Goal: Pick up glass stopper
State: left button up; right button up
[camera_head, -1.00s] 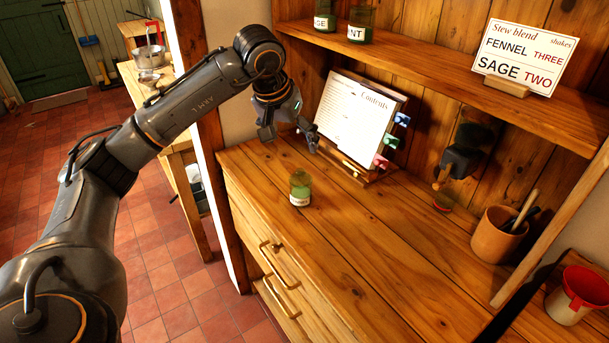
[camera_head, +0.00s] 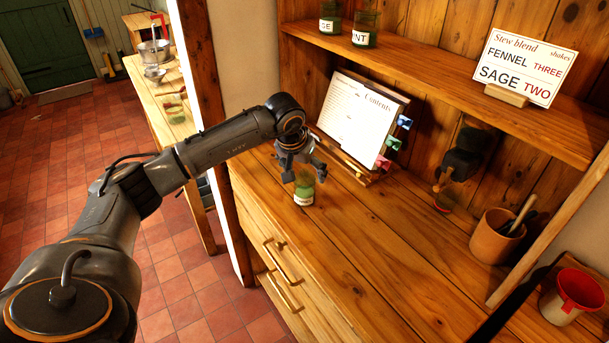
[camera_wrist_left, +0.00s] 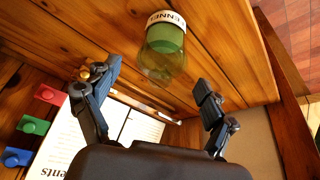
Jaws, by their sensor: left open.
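A small glass jar (camera_head: 304,192) with green contents and a white label stands upright on the wooden counter. It also shows in the left wrist view (camera_wrist_left: 166,42), beyond my fingertips, with its clear glass top end toward me. I cannot make out a separate glass stopper on it. My left gripper (camera_head: 302,170) is open above the jar, its fingers pointing down to either side of the jar's top. In the wrist view the open fingers (camera_wrist_left: 152,88) have nothing between them and the jar lies just past them. My right gripper is not in view.
A recipe book (camera_head: 358,120) on a stand with coloured clips is close behind my gripper. The shelf (camera_head: 440,75) holds labelled jars and a sign.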

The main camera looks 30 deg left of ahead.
pick_arm(q)
jog(key=shift+f, duration=0.25)
jog(key=shift+c, duration=1.3)
jog(key=c, duration=0.9)
jog(key=shift+r, duration=0.15)
jog(key=shift+w+r+b, duration=0.1)
jog(key=shift+r+b, duration=0.5)
jog(key=shift+r, duration=0.05)
jog(key=shift+s+a+r, duration=1.25)
jog(key=shift+s+r, duration=0.75)
jog(key=shift+r, duration=0.75)
jog(key=shift+s+a+r, duration=1.25)
jog(key=shift+s+r, duration=0.75)
jog(key=shift+r, duration=0.8)
jog(key=shift+s+a+r, duration=1.25)
jog(key=shift+s+r, duration=0.75)
jog(key=shift+r, duration=0.75)
